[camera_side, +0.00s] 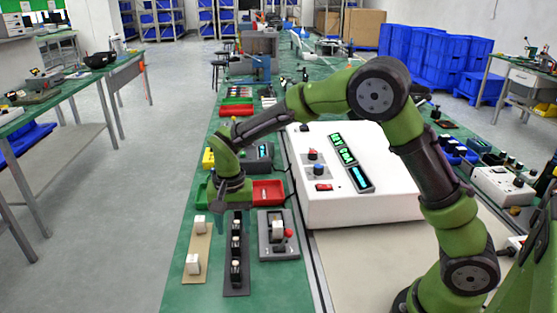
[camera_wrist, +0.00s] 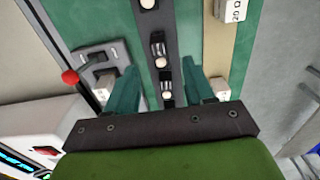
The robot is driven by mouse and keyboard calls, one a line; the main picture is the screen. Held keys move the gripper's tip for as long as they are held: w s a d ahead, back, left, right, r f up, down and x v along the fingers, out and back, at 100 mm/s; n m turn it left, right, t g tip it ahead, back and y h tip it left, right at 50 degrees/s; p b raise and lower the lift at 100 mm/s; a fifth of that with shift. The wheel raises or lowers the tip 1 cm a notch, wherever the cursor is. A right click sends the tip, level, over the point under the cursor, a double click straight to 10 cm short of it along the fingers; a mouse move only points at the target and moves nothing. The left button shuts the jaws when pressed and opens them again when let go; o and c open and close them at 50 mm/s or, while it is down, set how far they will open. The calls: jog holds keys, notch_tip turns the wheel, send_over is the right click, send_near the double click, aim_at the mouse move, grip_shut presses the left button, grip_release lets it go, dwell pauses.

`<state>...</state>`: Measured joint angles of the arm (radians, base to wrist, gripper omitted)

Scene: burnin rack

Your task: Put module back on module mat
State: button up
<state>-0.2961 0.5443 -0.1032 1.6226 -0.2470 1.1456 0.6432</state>
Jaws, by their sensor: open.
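A white block-shaped module (camera_side: 199,225) stands on the tan module mat (camera_side: 196,244), with a second white module (camera_side: 193,265) nearer the camera. In the wrist view, both show at right, one marked "20 A" (camera_wrist: 235,10) and one (camera_wrist: 220,88) beside my right finger. A dark rack strip (camera_side: 236,290) lies right of the mat, with several black sockets holding cream round-topped pieces (camera_wrist: 167,95). My gripper (camera_wrist: 159,66) is open and empty, pointing down over the rack's far end, with a finger on each side of the strip. Contact with the rack cannot be told.
A grey fixture with a red-knobbed lever (camera_side: 278,236) stands right of the rack. Beyond it are a red tray (camera_side: 268,193) and a large white control box (camera_side: 365,200) with lit displays. Green bench surface (camera_side: 182,235) is bare left of the mat.

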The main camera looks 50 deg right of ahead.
aim_at(236, 242)
jog(key=s+d+r+n+t+y, duration=0.1)
jog(key=s+d+r+t, duration=0.1)
jog(key=s+r, duration=0.4)
jog(key=s+d+r+n+t+y, duration=0.1)
jog(key=s+d+r, duration=0.15)
jog(key=r, duration=0.65)
jog(key=s+d+n+t, duration=0.2)
jog(key=s+n+t, duration=0.1)
jog(key=s, duration=0.9)
jog(key=shift+s+r+t, duration=0.25)
jog(key=shift+r+t, duration=0.1)
jog(key=shift+t, duration=0.25)
